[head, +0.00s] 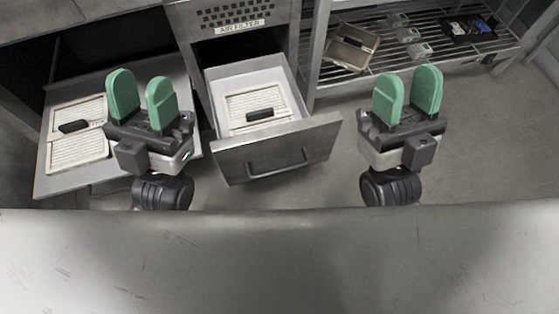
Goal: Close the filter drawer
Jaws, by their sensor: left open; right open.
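The filter drawer (276,147) is pulled out of the metal cabinet below the label "AIR FILTER". It has a grey metal front with a dark bar handle. Inside it lies a cream filter (246,104) with a black grip. My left gripper (142,101) is open and empty, left of the drawer, with its green fingers up in the picture. My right gripper (408,95) is open and empty, right of the drawer. Neither gripper appears to touch the drawer.
A flat grey tray or shelf (105,182) on the left holds cream filters (78,150) with a black grip. A wire shelf (385,65) at the upper right bears a brown tray (350,47), small clear boxes and a black tray (468,28). Grey floor (315,185) lies bare right of the drawer.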

